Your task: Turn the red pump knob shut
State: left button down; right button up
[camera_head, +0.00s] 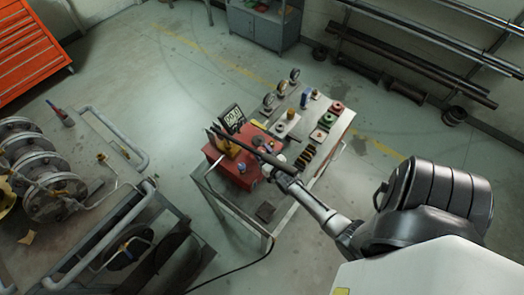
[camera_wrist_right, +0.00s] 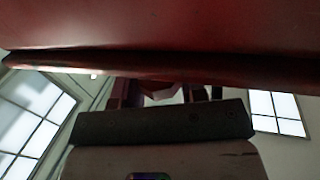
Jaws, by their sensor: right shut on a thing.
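The red pump (camera_head: 222,160) stands on the near left part of the metal work table. A long dark lever (camera_head: 245,147) slants across its top. My right gripper (camera_head: 269,170) is at the pump's right side, close to the lever's lower end. In the right wrist view a broad red surface (camera_wrist_right: 160,25) fills the top. The right fingers (camera_wrist_right: 165,95) reach up under its edge and are shut on a small, dim reddish part, the red knob (camera_wrist_right: 162,91). The knob is mostly hidden, and its turn angle cannot be told. My left gripper is not in view.
The work table (camera_head: 266,210) also holds a gauge display (camera_head: 232,117), several dial gauges and coloured valve parts towards its far end. Pipe racks (camera_head: 420,55) line the back right wall. Open floor lies between.

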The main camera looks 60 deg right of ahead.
jog(key=o, duration=0.9)
jog(key=shift+o, duration=0.2)
jog(key=b+v, duration=0.1)
jog(key=v, duration=1.2)
jog(key=shift+s+a, duration=0.2)
jog(key=shift+s, duration=0.15)
